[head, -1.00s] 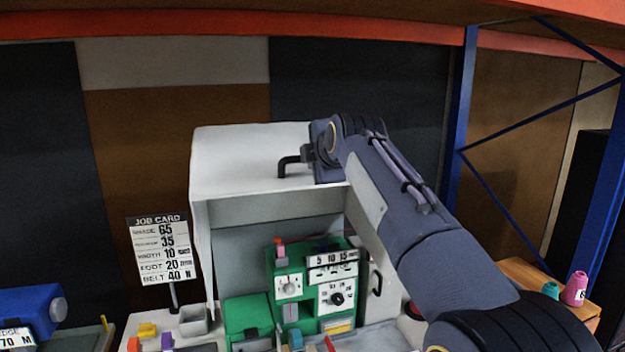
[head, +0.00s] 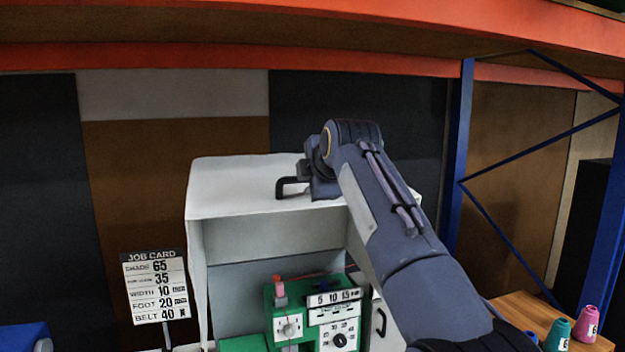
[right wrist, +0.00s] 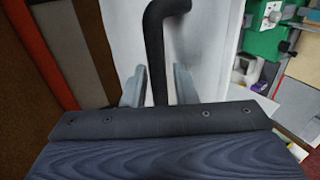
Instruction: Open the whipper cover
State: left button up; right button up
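The whipper cover (head: 245,187) is a white hood in the middle of the head view, over a green machine unit, with its front side open. Its black handle (head: 288,187) sits on top near the front edge; the bar shows large in the right wrist view (right wrist: 156,50). My right gripper (right wrist: 160,88) has its two grey fingers on either side of the handle bar, closed in close around it. In the head view my right wrist hides the fingertips and part of the handle. My left gripper is in no view.
A job card (head: 156,287) stands left of the hood. The green control panel (head: 312,318) with dials sits under it. A blue rack post (head: 458,160) rises at the right, and teal (head: 557,335) and pink (head: 586,323) cones stand on a wooden top. An orange beam crosses above.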

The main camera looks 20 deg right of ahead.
jog(key=shift+o, duration=0.4)
jog(key=shift+s+r+b, duration=0.15)
jog(key=shift+s+b, duration=0.15)
jog(key=shift+s, duration=0.15)
jog(key=b+v, duration=0.1)
jog(key=v, duration=0.5)
jog(key=shift+s+r+b, duration=0.25)
jog(key=shift+s+b, duration=0.1)
